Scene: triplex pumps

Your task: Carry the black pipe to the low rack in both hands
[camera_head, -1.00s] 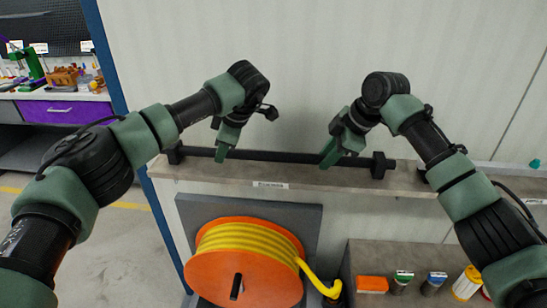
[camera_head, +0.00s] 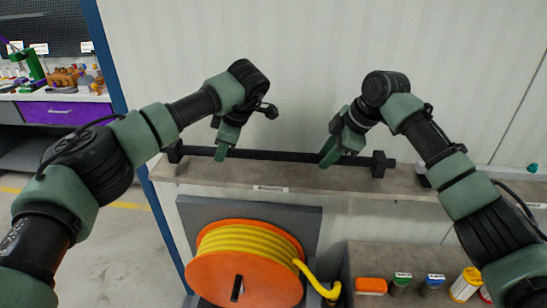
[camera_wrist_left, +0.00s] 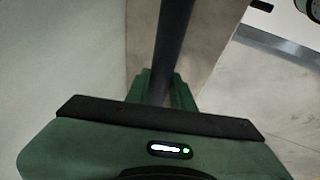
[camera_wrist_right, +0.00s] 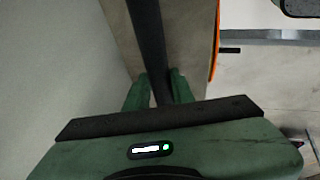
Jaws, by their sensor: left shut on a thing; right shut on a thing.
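The black pipe (camera_head: 275,155) runs level along the shelf against the wall, with a wider black end piece at each end. My left gripper (camera_head: 221,153) is shut on the pipe left of its middle. My right gripper (camera_head: 329,159) is shut on it right of its middle. In the left wrist view the pipe (camera_wrist_left: 172,45) passes between the green fingers (camera_wrist_left: 160,88). The right wrist view shows the same, with the pipe (camera_wrist_right: 148,40) between the fingers (camera_wrist_right: 156,90). I cannot tell whether the pipe touches the shelf. I cannot make out which surface is the low rack.
The grey shelf (camera_head: 330,184) runs along the pale wall. Below it stand an orange reel (camera_head: 220,275) of yellow hose and a low surface (camera_head: 385,256) with several small containers. A bench with a purple drawer (camera_head: 66,113) is at the left. Open floor lies at lower left.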

